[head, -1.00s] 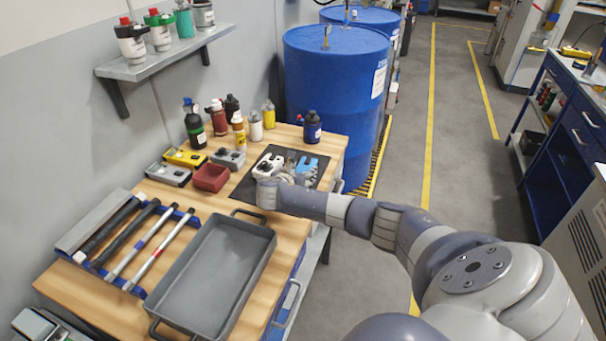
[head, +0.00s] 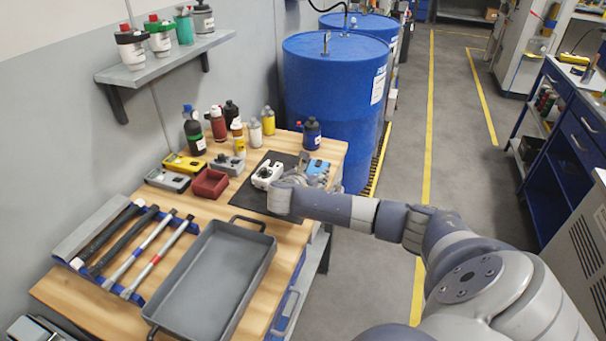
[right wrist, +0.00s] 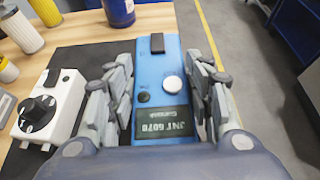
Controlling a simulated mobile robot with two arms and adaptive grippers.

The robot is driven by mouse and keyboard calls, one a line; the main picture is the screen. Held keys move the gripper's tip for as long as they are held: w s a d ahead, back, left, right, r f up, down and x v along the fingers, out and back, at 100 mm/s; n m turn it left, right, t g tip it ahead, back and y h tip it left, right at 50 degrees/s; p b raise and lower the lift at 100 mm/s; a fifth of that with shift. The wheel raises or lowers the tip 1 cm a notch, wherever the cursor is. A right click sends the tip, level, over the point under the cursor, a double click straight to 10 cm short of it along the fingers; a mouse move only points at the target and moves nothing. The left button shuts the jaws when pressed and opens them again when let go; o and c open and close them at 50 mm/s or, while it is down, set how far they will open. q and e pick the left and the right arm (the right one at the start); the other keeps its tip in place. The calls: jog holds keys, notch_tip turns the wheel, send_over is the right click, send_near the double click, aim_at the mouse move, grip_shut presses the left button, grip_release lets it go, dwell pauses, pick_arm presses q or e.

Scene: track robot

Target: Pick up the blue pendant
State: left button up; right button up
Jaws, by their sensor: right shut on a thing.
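The blue pendant (right wrist: 158,75) has a dark display, a white knob and a black button. In the right wrist view it stands between the fingers of my right gripper (right wrist: 162,68), which press on its left and right sides. In the head view the blue pendant (head: 318,167) is partly hidden by my right gripper (head: 304,164). I cannot tell whether it touches the mat or is slightly above it. A white pendant (right wrist: 48,108) with a black knob lies apart on the left; it also shows in the head view (head: 266,174). My left gripper is not in view.
A black mat (head: 252,197) lies on the wooden bench. A grey tray (head: 212,285) is nearer. A blue drum (head: 335,100) stands beyond the bench. The aisle floor is open.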

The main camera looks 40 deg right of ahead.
jog(key=s+d+r, duration=0.1)
jog(key=s, duration=1)
jog(key=shift+s+d+b, duration=0.2)
jog(key=shift+s+b, duration=0.15)
jog(key=shift+b, duration=0.05)
